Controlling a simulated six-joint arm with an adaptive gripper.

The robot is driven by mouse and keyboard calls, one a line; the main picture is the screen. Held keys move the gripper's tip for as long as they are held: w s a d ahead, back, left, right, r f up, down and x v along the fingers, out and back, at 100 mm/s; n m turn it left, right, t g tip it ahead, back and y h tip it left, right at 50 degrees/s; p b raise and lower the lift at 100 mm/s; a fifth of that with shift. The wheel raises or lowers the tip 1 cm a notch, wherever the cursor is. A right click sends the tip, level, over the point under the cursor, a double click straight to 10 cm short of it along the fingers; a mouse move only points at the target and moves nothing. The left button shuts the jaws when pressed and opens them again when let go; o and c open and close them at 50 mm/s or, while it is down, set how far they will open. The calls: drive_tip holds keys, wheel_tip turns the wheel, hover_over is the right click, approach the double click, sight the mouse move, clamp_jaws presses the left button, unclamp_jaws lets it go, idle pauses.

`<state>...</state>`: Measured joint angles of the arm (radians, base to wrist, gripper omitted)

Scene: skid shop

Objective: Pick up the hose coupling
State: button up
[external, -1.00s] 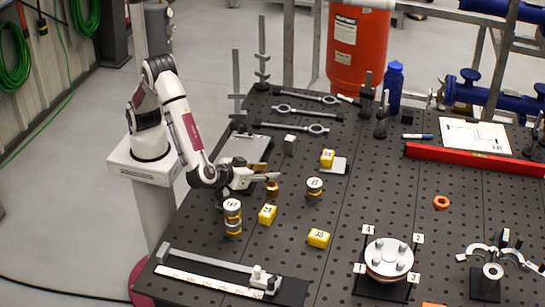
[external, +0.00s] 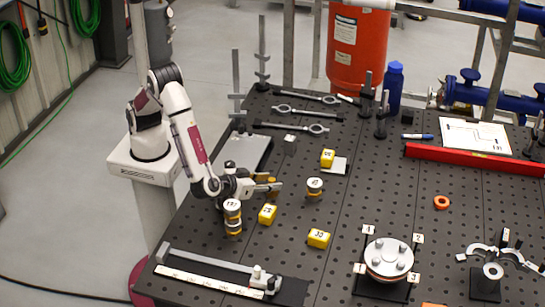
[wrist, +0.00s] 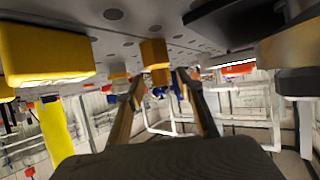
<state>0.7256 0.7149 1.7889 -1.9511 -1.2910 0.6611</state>
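The hose coupling appears to be the small brass-coloured piece (external: 272,185) standing on the dark perforated table (external: 385,210), partly hidden by my gripper in the external view. In the wrist view, which shows the table at the top, the brass-coloured piece (wrist: 154,52) lies ahead of and roughly between the two fingertips. My gripper (wrist: 160,80) is open, its fingers apart with nothing seen held between them. In the external view my gripper (external: 268,185) is low and level over the table, its fingers at the coupling. Contact cannot be told.
A stacked cylinder (external: 232,219) stands just in front of my wrist. Yellow blocks (external: 267,214) (external: 318,238) lie nearby, and another cylinder (external: 314,189) stands to the right. A grey plate (external: 247,150) lies behind.

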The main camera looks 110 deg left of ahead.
drive_tip(key=shift+x, duration=0.95)
clamp_jaws()
